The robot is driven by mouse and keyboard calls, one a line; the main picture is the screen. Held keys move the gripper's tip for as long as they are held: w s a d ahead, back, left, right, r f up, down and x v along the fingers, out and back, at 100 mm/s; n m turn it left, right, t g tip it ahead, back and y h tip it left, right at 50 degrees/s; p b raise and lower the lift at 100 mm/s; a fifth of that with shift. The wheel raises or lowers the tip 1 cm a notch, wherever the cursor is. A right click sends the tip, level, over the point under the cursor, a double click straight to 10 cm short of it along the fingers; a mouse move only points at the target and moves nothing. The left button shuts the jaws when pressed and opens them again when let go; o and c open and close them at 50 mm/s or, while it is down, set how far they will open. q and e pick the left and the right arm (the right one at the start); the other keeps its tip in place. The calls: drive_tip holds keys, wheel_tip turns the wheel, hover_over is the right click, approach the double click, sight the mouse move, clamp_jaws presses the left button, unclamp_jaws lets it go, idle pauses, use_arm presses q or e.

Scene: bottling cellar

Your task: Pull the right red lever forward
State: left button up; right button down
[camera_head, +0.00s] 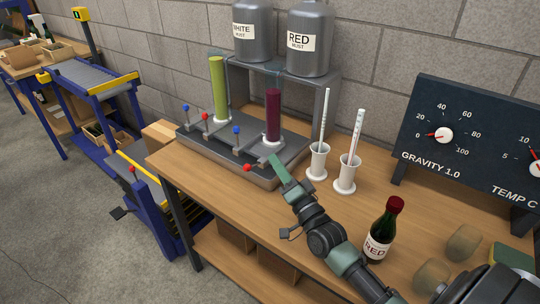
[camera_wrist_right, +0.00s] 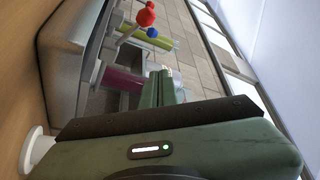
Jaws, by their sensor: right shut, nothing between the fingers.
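The right red lever (camera_head: 248,168) is on the front of the dispenser base (camera_head: 215,153), below the dark red tube (camera_head: 273,115). Its knob sits low and its stem leans forward, towards the table's front edge. The left red lever (camera_head: 205,117) stands more upright, below the yellow-green tube (camera_head: 219,88). My right gripper (camera_head: 272,160) is just right of the right red lever, shut and empty. In the right wrist view the shut fingers (camera_wrist_right: 157,88) point towards the base, and a red knob (camera_wrist_right: 146,15) stands apart from them. My left gripper is out of view.
Blue levers (camera_head: 236,130) stand beside the red ones. Two white holders (camera_head: 318,162) with tall rods are right of the base. A bottle labelled RED (camera_head: 381,232) stands near my right arm. The gauge board (camera_head: 465,145) is behind. Table space in front of the base is clear.

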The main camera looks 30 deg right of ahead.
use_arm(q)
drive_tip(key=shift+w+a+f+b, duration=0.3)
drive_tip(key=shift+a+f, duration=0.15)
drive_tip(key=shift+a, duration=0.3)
use_arm(e)
drive_tip(key=v, duration=0.5)
drive_tip(key=shift+a, duration=0.25)
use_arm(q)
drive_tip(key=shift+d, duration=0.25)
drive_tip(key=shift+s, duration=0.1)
use_arm(e)
drive_tip(key=shift+f, duration=0.1)
